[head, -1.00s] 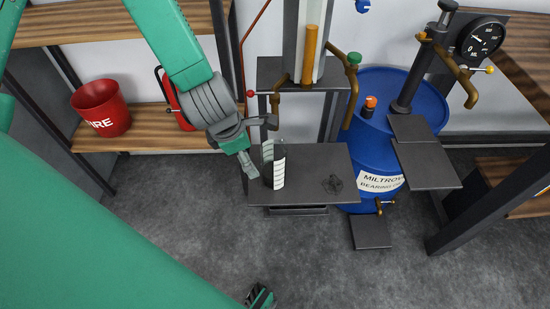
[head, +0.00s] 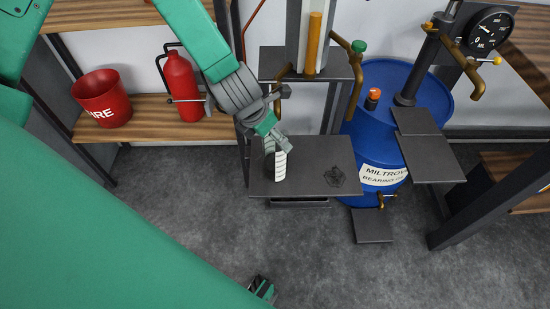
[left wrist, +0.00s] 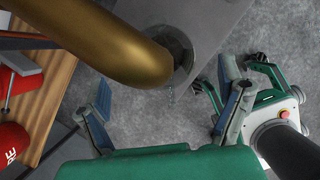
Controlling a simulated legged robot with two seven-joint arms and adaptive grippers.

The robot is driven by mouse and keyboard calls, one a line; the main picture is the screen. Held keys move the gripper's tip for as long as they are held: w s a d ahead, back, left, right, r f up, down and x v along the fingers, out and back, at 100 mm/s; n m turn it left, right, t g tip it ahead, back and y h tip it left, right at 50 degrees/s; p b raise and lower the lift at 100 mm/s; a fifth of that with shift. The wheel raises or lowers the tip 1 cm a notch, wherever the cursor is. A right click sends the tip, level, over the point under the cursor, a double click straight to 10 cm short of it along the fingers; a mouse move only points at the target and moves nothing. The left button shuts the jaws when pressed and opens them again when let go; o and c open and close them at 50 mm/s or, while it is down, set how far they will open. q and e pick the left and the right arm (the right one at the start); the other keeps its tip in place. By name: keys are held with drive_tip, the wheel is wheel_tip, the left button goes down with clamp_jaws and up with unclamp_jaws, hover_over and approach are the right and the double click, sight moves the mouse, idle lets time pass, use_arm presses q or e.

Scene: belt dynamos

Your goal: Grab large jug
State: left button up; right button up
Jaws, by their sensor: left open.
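The jug (head: 280,168) is a clear, dark-looking cylinder with a white marked strip. It stands upright on a small dark shelf (head: 315,185). My left gripper (head: 279,147) is open and overlaps the jug's upper part in the head view; I cannot tell whether they touch. In the left wrist view the open fingers (left wrist: 163,105) are spread wide. What looks like the jug's round rim (left wrist: 184,68) shows beyond them, partly hidden by a thick brass pipe (left wrist: 110,45). My right gripper cannot be made out.
An upright column with an orange tube (head: 313,45) and brass spouts stands behind the jug. A blue barrel (head: 398,120) is to its right. A red extinguisher (head: 181,88) and red bucket (head: 103,98) stand on the wooden shelf at left. Open floor lies in front.

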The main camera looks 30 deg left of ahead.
sight(271, 162)
use_arm(q)
drive_tip(key=x, duration=0.4)
drive_tip(key=shift+d+b, duration=0.1)
drive_tip(key=shift+b, duration=0.25)
drive_tip(key=c, duration=1.8)
drive_tip(key=shift+r, duration=0.1)
